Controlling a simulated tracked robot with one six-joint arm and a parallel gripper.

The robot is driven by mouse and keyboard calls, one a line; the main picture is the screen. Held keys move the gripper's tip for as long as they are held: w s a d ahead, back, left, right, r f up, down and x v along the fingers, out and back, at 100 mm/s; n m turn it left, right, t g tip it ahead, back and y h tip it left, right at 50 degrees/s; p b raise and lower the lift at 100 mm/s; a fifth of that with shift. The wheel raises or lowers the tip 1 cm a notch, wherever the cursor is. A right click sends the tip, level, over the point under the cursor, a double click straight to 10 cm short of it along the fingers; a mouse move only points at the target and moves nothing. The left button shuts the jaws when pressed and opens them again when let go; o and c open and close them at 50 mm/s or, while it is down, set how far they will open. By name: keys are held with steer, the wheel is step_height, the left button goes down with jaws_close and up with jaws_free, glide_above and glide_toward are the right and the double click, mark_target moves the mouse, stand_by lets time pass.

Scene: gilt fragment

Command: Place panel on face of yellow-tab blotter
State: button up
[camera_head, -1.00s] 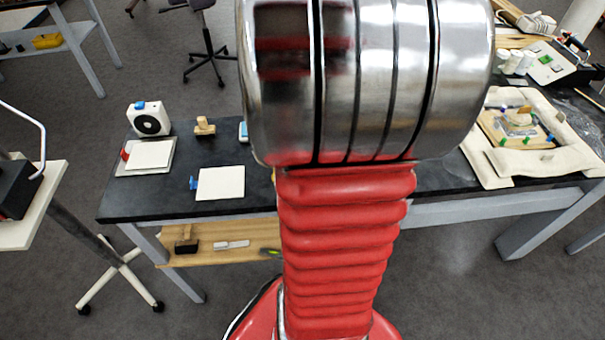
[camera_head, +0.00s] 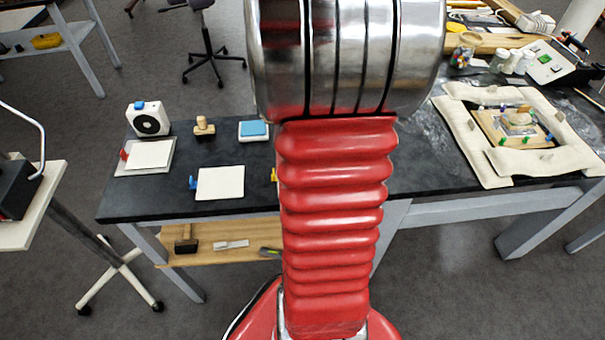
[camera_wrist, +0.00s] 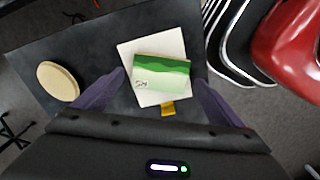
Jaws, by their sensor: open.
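The panel (camera_wrist: 162,73), with bands of green over a pale part, lies slightly turned on the face of a square white blotter (camera_wrist: 140,54) in the wrist view. The blotter's yellow tab (camera_wrist: 168,108) sticks out from its near edge. In the head view only a bit of yellow tab (camera_head: 274,174) shows beside my arm, which hides the blotter and panel. My gripper (camera_wrist: 160,77) is open over the blotter, with a purple finger on each side of the panel. Gaps show between the fingers and the panel. My gripper is hidden in the head view.
A blue-tab blotter (camera_head: 220,183) and a red-tab blotter (camera_head: 149,155) lie left on the dark bench. A white fan-like device (camera_head: 149,119), a stamp-like wooden object (camera_head: 204,127) and a blue-topped box (camera_head: 253,131) stand behind. A padded wooden frame (camera_head: 487,124) lies right.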

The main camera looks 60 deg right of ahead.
steer(key=shift+f, duration=0.65)
steer(key=c, duration=1.2)
steer(key=shift+r, duration=0.1)
steer(key=shift+c, duration=0.2)
step_height(320, 180, up, 10)
stand_by(0.3)
